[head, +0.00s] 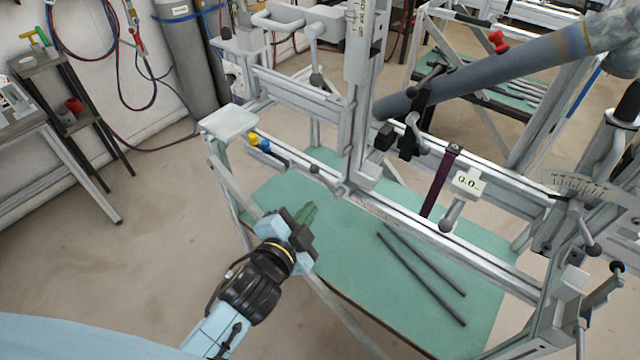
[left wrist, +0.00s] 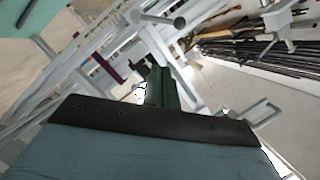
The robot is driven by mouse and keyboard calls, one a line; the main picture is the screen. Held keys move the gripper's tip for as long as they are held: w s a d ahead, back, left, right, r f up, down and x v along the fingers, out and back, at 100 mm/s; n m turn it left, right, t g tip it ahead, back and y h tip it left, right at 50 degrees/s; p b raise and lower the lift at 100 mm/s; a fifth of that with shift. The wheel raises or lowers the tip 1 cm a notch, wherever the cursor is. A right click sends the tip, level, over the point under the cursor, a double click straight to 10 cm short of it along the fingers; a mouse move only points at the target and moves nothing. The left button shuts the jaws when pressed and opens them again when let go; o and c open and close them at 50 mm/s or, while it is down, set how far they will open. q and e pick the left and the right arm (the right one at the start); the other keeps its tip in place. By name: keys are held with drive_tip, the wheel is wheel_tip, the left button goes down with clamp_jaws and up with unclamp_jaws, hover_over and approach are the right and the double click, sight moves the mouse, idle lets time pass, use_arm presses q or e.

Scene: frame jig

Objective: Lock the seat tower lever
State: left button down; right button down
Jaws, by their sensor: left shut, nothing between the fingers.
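The frame jig (head: 400,215) stands over a green table. An upright tower with a printed scale (head: 360,60) rises from its rail; I cannot tell for sure which handle is the seat tower lever. Another lever (head: 452,212) hangs under a small marked plate. My left gripper (head: 310,212) is shut and empty, in front of and below the rail, apart from the levers. Its green fingers (left wrist: 163,92) also show in the left wrist view, with frame bars behind. My right gripper is out of view.
A thick grey tube (head: 480,75) slants in from the upper right to the clamp. Two dark rods (head: 425,270) lie on the green tabletop (head: 365,245). A side bench (head: 45,140) and gas cylinder (head: 188,50) stand at left.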

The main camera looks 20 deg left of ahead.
use_arm(q)
drive_tip(key=a+f+x, duration=0.1)
drive_tip(key=x, duration=1.1)
drive_tip(key=shift+s+a+f+b, duration=0.2)
drive_tip(key=shift+a+f+b, duration=0.15)
drive_tip(key=shift+a, duration=0.2)
drive_tip(key=shift+a, duration=0.1)
drive_tip(key=shift+a+f+n+p, duration=0.1)
drive_tip(key=shift+n+p, duration=0.2)
drive_tip(key=shift+p, duration=0.15)
